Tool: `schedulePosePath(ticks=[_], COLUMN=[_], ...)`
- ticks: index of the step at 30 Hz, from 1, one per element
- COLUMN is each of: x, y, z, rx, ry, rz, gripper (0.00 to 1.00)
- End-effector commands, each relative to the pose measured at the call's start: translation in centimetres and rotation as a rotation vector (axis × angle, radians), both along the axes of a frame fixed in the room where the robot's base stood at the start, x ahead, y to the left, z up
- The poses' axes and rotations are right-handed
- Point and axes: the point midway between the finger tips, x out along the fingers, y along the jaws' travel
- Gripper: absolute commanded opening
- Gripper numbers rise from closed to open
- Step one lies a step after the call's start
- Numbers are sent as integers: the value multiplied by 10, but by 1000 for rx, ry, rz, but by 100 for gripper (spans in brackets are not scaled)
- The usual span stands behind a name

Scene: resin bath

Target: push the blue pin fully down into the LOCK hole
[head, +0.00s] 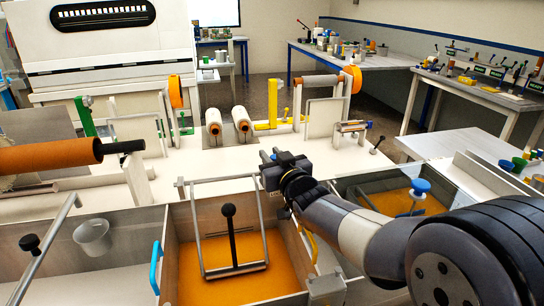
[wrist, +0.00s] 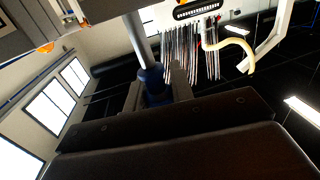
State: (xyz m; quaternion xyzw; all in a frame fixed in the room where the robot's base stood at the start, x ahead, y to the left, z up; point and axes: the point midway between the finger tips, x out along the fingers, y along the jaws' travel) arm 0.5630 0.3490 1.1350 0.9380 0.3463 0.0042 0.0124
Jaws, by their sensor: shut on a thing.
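My gripper (head: 268,160) is in the middle of the head view, above the far edge of the tanks, with my arm reaching in from the right. In the wrist view, the fingers (wrist: 155,92) are shut on a dark blue piece, which I take to be the blue pin (wrist: 151,76). A pale grey rod (wrist: 138,38) runs up from the blue piece in that picture. The pin is too small or hidden to make out in the head view. I cannot make out the LOCK hole or its label in either view.
An open tank with orange liquid (head: 190,270) holds a metal frame with a black handle (head: 229,210). A blue-topped post (head: 421,186) stands at the right tank. A blue handle (head: 155,267) and a grey cup (head: 93,237) are at the left. Orange-cored rolls (head: 213,130) stand behind.

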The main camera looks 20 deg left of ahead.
Motion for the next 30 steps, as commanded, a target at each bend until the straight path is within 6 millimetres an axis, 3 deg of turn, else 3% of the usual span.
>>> schedulePosePath(ticks=[20,21,30], x=[0,0,0], y=[0,0,0], z=[-18,-18,-17], rx=[0,1,0], ry=[0,-1,0], rz=[0,0,0], gripper=[0,23,48])
